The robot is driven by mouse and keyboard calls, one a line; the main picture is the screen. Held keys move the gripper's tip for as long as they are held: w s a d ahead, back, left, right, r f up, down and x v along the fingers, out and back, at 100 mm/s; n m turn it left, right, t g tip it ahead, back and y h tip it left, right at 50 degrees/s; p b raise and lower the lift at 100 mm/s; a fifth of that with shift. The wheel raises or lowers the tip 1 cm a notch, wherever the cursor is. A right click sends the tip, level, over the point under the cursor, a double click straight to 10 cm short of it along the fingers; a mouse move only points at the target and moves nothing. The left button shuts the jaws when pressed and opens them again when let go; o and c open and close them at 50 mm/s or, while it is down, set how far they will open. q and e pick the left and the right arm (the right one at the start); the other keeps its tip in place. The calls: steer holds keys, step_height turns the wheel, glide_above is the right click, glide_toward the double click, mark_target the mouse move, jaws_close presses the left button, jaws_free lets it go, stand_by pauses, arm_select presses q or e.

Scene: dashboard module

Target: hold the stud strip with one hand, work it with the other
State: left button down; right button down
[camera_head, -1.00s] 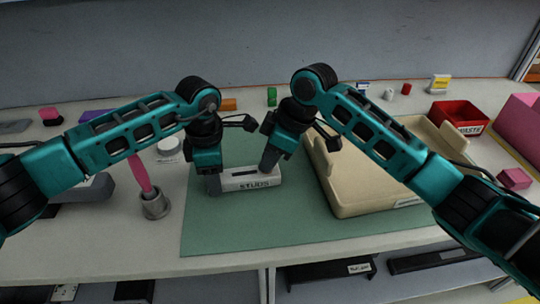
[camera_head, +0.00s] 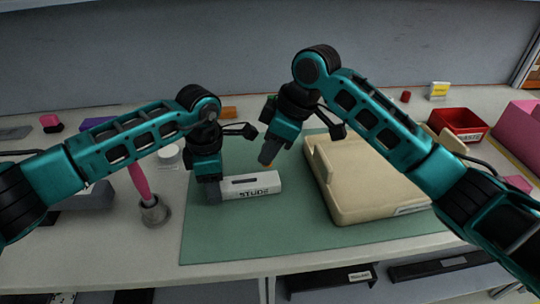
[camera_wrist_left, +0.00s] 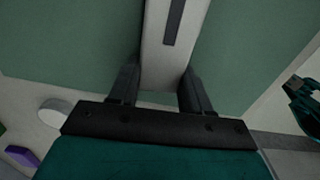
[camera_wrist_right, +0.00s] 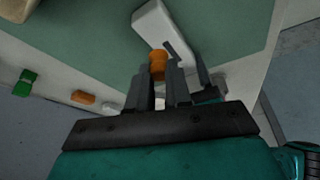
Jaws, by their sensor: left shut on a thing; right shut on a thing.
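The stud strip (camera_head: 256,184) is a white block with a dark slot in its top and "STUDS" printed on its front. It lies on the green mat. My left gripper (camera_head: 212,192) is shut on its left end; the left wrist view shows a finger on each side of the strip (camera_wrist_left: 160,50). My right gripper (camera_head: 266,160) is above the strip's right part, apart from it. It is shut on a small orange piece (camera_wrist_right: 158,64), seen at its fingertips in the right wrist view. The strip (camera_wrist_right: 160,22) lies beyond that piece there.
A beige tray (camera_head: 357,205) stands on the mat (camera_head: 225,240) just right of the strip. A pink-handled tool (camera_head: 140,180) stands in a grey holder (camera_head: 155,212) at left. A red bin (camera_head: 460,122) is at the back right. The mat in front of the strip is clear.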

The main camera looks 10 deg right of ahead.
arm_select(q)
steer(key=shift+c, duration=2.1)
jaws_free()
steer(key=shift+a+f, duration=0.1)
steer(key=shift+f, duration=0.1)
steer(key=shift+r, duration=0.1)
step_height(320, 180, up, 12)
